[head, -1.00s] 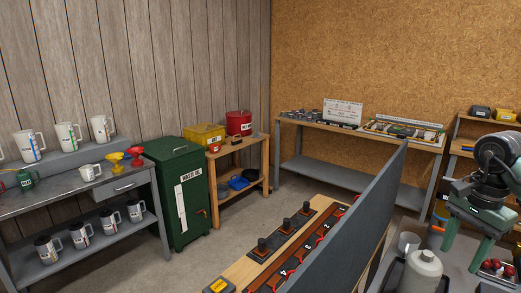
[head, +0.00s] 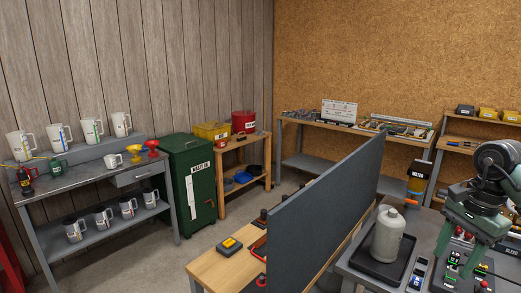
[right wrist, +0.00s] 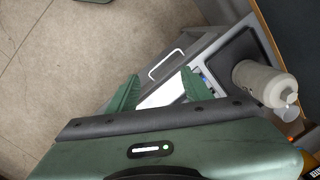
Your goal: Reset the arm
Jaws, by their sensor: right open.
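My right gripper (head: 460,252) is at the right edge of the head view, above a grey bench with several small devices. Its two green fingers are spread apart with nothing visible between them. In the right wrist view the gripper (right wrist: 155,90) is also open and empty, with a drawer handle and a white surface below it. My left gripper does not show in either view.
A pale jug (head: 388,236) stands in a black tray (head: 372,268) left of my right gripper. A tall dark partition (head: 325,215) separates this bench from a wooden bench (head: 225,268). A green waste oil bin (head: 190,180) and a shelf with pitchers stand farther left.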

